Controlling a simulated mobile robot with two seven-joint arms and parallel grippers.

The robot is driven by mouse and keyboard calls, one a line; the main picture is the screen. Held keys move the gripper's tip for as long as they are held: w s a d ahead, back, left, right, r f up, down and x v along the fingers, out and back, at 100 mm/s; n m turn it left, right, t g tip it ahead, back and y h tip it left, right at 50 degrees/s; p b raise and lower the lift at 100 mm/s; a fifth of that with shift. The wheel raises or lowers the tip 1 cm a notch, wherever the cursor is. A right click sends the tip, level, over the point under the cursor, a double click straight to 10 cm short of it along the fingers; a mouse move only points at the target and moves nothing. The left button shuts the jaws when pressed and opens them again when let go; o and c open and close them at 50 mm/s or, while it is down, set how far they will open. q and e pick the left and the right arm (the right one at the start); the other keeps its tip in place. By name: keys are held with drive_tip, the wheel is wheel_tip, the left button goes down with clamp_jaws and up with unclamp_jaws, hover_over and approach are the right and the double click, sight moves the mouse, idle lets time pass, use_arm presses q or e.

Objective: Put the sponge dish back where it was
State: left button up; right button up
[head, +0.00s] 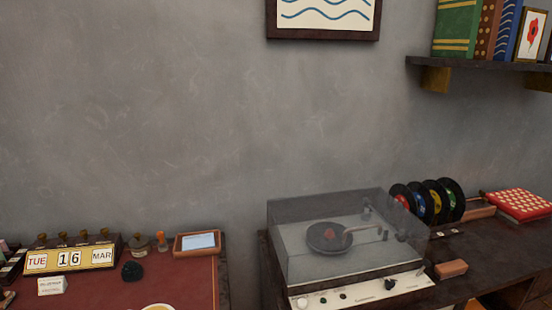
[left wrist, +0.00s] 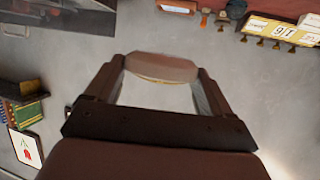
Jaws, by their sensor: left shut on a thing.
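My left gripper (left wrist: 160,72) is shut on a brownish, rounded dish with a pale yellowish edge, which I take to be the sponge dish (left wrist: 161,66). It spans the gap between the fingertips, and its far side is hidden. The gripper itself is outside the head view. A pale round top at the bottom edge of the head view (head: 157,307) seems to be the same dish, mostly cut off. My right gripper is not in view.
A red-topped desk (head: 190,291) holds a date calendar (head: 70,259), a dark lump (head: 132,271), small bottles and a wooden tray (head: 181,252) with a pale blue pad. A lidded record player (head: 345,245) stands right. A shelf (head: 480,64) juts out upper right.

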use_arm(q)
drive_tip(key=w+a+r, duration=0.2)
drive_tip(key=w+a, duration=0.4)
drive_tip(key=a, duration=0.2)
drive_tip(key=shift+a+r, duration=0.35)
drive_tip(key=shift+r, duration=0.05)
drive_tip(key=shift+f, duration=0.1)
wheel_tip(320, 180, down, 16)
drive_tip(key=b, duration=0.2)
drive_tip(key=shift+b, duration=0.4)
wheel_tip(320, 180, down, 3)
drive_tip(key=shift+f, duration=0.15)
drive_tip(key=shift+f, duration=0.15)
drive_tip(key=shift+f, duration=0.15)
drive_tip(key=o, duration=1.2)
drive_tip(key=shift+c, duration=0.2)
